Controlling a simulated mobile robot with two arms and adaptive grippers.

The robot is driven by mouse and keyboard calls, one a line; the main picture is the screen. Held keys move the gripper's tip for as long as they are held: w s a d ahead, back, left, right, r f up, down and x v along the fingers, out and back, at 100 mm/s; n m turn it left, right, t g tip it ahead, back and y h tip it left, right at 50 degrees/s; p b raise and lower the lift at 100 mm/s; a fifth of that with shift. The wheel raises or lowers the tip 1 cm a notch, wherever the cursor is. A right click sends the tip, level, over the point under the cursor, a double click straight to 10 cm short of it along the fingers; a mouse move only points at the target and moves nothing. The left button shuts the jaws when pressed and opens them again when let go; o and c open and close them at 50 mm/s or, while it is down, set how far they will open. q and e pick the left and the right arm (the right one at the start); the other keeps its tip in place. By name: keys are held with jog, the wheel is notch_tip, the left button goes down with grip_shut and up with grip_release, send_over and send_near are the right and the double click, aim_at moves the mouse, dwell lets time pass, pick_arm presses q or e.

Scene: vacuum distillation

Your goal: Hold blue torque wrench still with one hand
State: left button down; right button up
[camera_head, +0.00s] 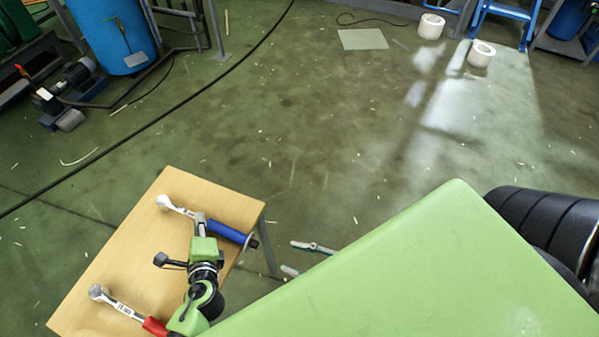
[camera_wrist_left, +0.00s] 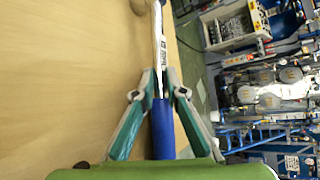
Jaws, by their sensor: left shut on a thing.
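The blue torque wrench (camera_head: 228,231) lies on the wooden table (camera_head: 138,240), its metal ratchet head toward the upper left and its blue handle toward the table's right edge. My left gripper (camera_head: 201,218) is shut on it near where the metal shaft meets the blue handle. In the left wrist view, the blue handle (camera_wrist_left: 163,130) runs between the two teal-and-grey fingers (camera_wrist_left: 157,85), which press on it from both sides. My right gripper (camera_head: 303,258) shows only as two fingertips, apart and empty, past the table's right side; the rest is hidden behind my green body.
A red-handled torque wrench (camera_head: 125,308) lies on the same table, nearer to me, partly hidden by my left arm. A blue tank (camera_head: 110,35) and a pump (camera_head: 72,80) stand at the far left. The green floor (camera_head: 330,120) beyond the table is mostly clear.

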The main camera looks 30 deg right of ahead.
dwell(0.4)
pick_arm(q)
jog(key=c, duration=2)
grip_release()
jog(key=v, duration=1.2)
jog(key=shift+r, duration=0.1)
jog(key=shift+w, duration=0.1)
jog(key=o, duration=0.7)
jog(key=shift+o, duration=0.2)
